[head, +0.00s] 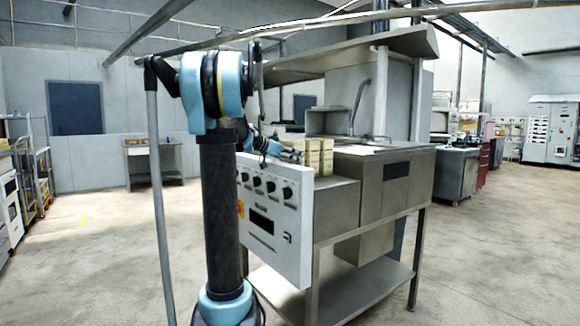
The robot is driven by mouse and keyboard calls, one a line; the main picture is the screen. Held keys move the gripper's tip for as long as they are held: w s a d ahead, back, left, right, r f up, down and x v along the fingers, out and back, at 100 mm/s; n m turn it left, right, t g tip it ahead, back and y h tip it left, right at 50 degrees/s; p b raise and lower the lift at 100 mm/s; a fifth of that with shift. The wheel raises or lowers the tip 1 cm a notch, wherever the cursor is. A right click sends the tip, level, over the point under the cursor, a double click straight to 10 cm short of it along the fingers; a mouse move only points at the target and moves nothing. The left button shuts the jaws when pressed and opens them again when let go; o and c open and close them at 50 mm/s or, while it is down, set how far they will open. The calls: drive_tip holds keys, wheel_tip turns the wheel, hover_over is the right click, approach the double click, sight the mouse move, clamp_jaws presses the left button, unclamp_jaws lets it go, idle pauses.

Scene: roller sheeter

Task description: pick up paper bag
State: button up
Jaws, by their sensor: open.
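I cannot clearly make out a paper bag. Several small beige, block-like packages (318,157) stand close together on the near left part of the metal worktop. They are too small to tell whether one of them is a paper bag. My arm rises in front of the machine at the left of centre. Its blue and black wrist part shows just left of the packages. My gripper's fingers cannot be made out; they seem hidden behind the arm or the control panel.
The steel machine (385,195) has a white control panel (275,220) with knobs at its front and a lower shelf (355,290). A hood overhangs it. A small table (150,150) stands back left, shelving (38,165) far left. Floor between is open.

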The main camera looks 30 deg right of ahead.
drive_tip(key=c, duration=1.8)
drive_tip(key=shift+r, duration=0.2)
